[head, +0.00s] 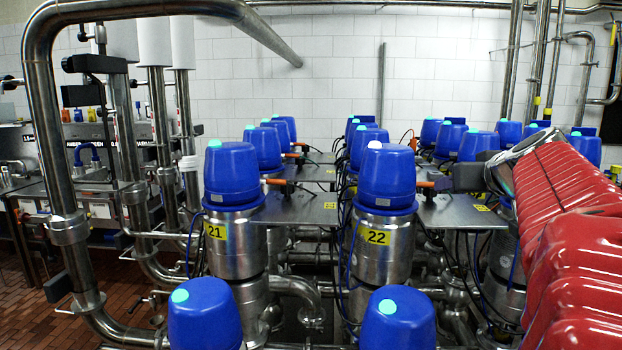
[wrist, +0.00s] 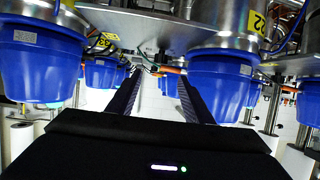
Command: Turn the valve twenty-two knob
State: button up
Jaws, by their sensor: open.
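The valve twenty-two knob is a blue cap (head: 387,180) with a white light on top, above a steel body with a yellow "22" label (head: 374,237). In the wrist view the scene appears upside down, and the blue cap (wrist: 222,78) hangs right of centre near an inverted "22" label. My gripper (wrist: 159,82) is open, with two dark ribbed fingers and nothing between them. Its right finger overlaps the cap's left edge in the picture; I cannot tell whether they touch. In the head view, my red arm comes from the right and its dark end lies right of the cap.
Valve 21 (head: 231,176) stands to the left, and two blue caps (head: 205,314) (head: 399,318) stand in front. More blue caps stand in rows behind. A metal plate (head: 300,207) with cables lies between the rows. A large steel pipe (head: 48,130) bends at the left.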

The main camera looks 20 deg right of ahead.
aim_at(435, 201)
jog(key=shift+m+g, duration=0.5)
jog(key=shift+m, duration=0.1)
jog(key=d, duration=0.1)
jog(key=s+d+f, duration=0.1)
jog(key=d, duration=0.1)
jog(key=d+f, duration=0.1)
jog(key=d, duration=0.1)
jog(key=shift+s+d+f, duration=0.1)
jog(key=shift+s+f, duration=0.15)
jog(key=shift+s, duration=0.05)
jog(key=shift+n+t+y, duration=0.3)
jog(key=shift+y, duration=0.2)
jog(key=d, duration=0.3)
jog(key=d+f, duration=0.1)
jog(key=d, duration=0.1)
jog(key=shift+s+d, duration=0.2)
jog(key=shift+s, duration=0.2)
jog(key=shift+d+r+n+y, duration=0.2)
jog(key=shift+d+n+y, duration=0.05)
jog(key=shift+n+y, duration=0.25)
jog(key=a+r+n+y, duration=0.1)
jog(key=w+a+r+n+t+y, duration=0.1)
jog(key=a+n, duration=0.1)
jog(key=a+r+n+y, duration=0.1)
jog(key=shift+w+a+r+t+y, duration=0.15)
jog(key=shift+a+r+t+y, duration=0.1)
jog(key=shift+a+t+y, duration=0.15)
jog(key=shift+n, duration=0.4)
jog(key=shift+f, duration=0.1)
jog(key=x, duration=1.4)
